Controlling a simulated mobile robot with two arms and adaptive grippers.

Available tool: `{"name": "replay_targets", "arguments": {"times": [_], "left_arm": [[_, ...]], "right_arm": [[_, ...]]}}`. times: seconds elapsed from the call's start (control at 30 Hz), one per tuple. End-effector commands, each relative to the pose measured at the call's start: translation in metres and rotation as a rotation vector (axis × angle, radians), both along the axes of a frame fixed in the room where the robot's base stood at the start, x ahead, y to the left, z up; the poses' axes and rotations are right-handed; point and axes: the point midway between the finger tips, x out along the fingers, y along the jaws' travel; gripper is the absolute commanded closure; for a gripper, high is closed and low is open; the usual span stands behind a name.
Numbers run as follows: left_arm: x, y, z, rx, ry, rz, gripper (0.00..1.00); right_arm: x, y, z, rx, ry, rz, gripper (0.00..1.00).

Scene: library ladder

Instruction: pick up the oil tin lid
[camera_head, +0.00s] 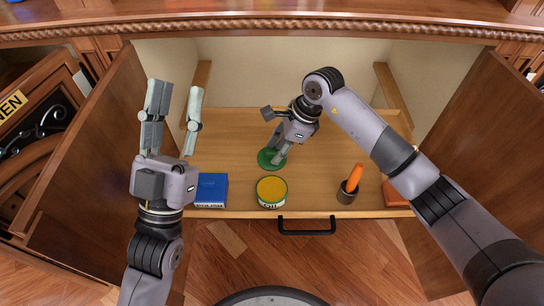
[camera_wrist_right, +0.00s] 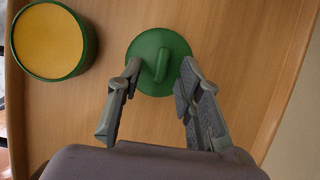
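The green lid (camera_head: 265,159) lies flat on the wooden pull-out shelf (camera_head: 235,140), behind the open oil tin (camera_head: 271,203). In the right wrist view the lid (camera_wrist_right: 146,42) is a green disc with a raised handle (camera_wrist_right: 161,66) at its middle. My right gripper (camera_wrist_right: 160,68) is open over the lid, with one finger on each side of the handle and a gap on both sides. In the head view this gripper (camera_head: 277,152) hides part of the lid. My left gripper (camera_head: 179,92) is open, empty and raised at the left, pointing up.
The tin (camera_wrist_right: 85,45), yellow inside, stands close to the lid. A blue box (camera_head: 211,188) is left of it. A dark cup (camera_head: 346,197) with an orange handle stands at the right, by an orange-brown item (camera_head: 396,196). Open cabinet doors (camera_head: 90,165) flank the shelf.

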Motion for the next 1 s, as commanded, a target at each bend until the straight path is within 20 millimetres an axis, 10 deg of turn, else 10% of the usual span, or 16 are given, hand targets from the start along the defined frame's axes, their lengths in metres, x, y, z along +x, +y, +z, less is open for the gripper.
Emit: {"name": "replay_targets", "arguments": {"times": [0.53,1.0], "left_arm": [[0.0004,0.0001,-0.0001,0.001,0.002,0.001,0.64],[0.0014,-0.0001,-0.0004,0.003,0.008,0.001,0.64]], "right_arm": [[-0.0001,-0.0004,0.0000,0.000,0.000,0.000,0.99],[0.0002,-0.0008,0.0014,0.000,0.000,-0.001,1.00]]}}
